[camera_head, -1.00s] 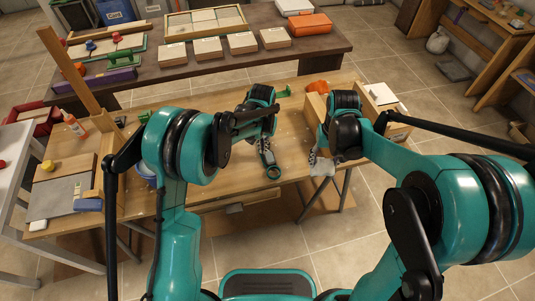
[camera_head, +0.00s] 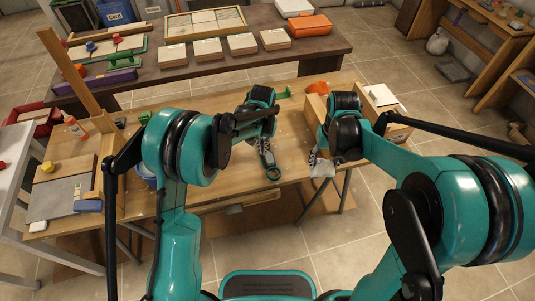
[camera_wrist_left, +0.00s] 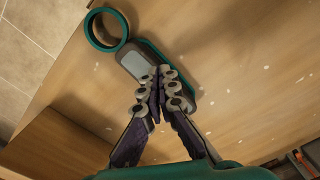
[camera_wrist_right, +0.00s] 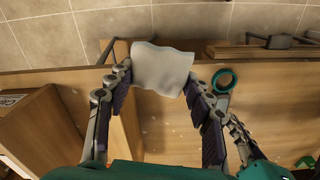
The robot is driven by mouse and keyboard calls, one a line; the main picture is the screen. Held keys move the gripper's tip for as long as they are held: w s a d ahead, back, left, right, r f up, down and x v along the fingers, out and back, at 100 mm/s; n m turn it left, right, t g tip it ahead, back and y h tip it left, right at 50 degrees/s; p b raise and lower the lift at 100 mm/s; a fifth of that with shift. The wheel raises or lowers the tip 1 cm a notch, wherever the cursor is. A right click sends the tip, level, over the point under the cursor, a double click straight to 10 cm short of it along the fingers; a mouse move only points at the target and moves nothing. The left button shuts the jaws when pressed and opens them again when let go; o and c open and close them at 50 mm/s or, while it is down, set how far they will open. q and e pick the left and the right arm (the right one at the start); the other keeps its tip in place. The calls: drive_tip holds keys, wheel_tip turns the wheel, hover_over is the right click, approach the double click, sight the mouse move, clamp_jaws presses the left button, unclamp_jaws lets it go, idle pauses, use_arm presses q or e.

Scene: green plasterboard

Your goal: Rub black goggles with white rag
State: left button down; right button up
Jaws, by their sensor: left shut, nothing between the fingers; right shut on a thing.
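A dark grey piece with a teal ring at one end (camera_head: 273,173) lies on the wooden table near its front edge. It also shows in the left wrist view (camera_wrist_left: 107,30); I cannot tell if it is the black goggles. My left gripper (camera_head: 264,148) points down at it, fingertips (camera_wrist_left: 163,84) together over its body and hiding part of it. They hold nothing. My right gripper (camera_head: 315,156) is shut on the white rag (camera_head: 322,169), which hangs near the front edge. In the right wrist view the rag (camera_wrist_right: 160,66) spans between the fingers, left of the ring.
The wooden table (camera_head: 225,178) has free room left of my left gripper. A wooden box (camera_wrist_right: 40,130) stands beside my right gripper. An orange object (camera_head: 316,87) and green object (camera_head: 283,93) lie farther back. A wooden post (camera_head: 70,75) stands at the left.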

sight(264, 160)
use_arm(q)
drive_tip(key=shift+f+b, duration=0.55)
drive_tip(key=shift+f, duration=0.25)
use_arm(e)
drive_tip(key=shift+f, duration=0.55)
use_arm(q)
drive_tip(key=shift+r, duration=0.1)
